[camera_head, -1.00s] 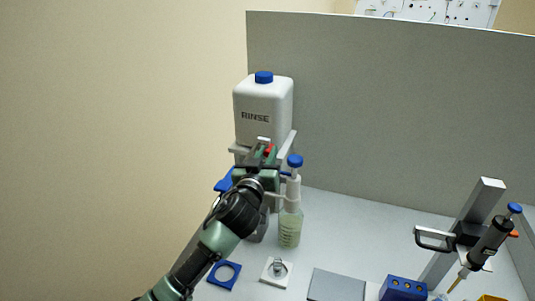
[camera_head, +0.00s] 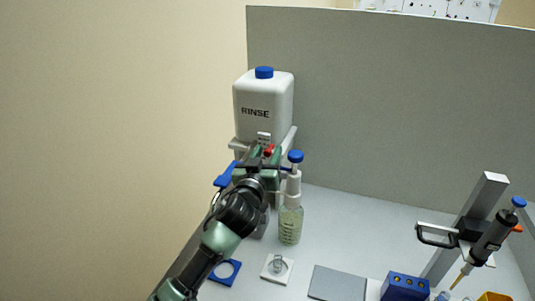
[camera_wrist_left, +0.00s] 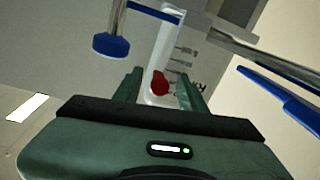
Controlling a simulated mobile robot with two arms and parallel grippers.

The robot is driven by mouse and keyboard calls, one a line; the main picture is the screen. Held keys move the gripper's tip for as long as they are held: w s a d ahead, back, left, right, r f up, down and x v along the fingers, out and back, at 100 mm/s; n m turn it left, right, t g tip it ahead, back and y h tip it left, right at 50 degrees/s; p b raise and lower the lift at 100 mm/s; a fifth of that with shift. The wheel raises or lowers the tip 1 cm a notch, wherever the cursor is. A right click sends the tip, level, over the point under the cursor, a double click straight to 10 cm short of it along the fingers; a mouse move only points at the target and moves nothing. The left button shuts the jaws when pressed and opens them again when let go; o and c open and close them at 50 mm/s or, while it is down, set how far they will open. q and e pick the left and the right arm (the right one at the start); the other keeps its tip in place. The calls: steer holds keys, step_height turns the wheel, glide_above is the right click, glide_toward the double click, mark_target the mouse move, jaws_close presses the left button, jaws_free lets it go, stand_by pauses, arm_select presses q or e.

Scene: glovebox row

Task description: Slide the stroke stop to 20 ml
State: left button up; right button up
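The stroke stop appears to be the red knob (camera_wrist_left: 158,83) in front of a white upright scale (camera_wrist_left: 168,45) with dark tick marks. The red knob also shows in the head view (camera_head: 269,150), below the rinse bottle. My left gripper (camera_wrist_left: 159,84) is open, with one green finger on each side of the knob. Clear gaps show between knob and fingers in the wrist view. The left gripper (camera_head: 262,158) hides much of the scale and its mount in the head view. The scale's numbers are too small to read. My right gripper is not in view.
A white rinse bottle (camera_head: 263,105) stands above the gripper. A blue-topped pump (camera_head: 295,157) on a glass bottle (camera_head: 290,222) stands close on the right. A blue lever (camera_wrist_left: 285,97) lies right of the fingers in the wrist view. A grey panel (camera_head: 400,100) closes the back.

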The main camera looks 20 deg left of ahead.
arm_select(q)
steer(key=s+b, duration=0.2)
steer(key=s, duration=0.5)
steer(key=shift+s+d, duration=0.15)
steer(key=shift+s, duration=0.25)
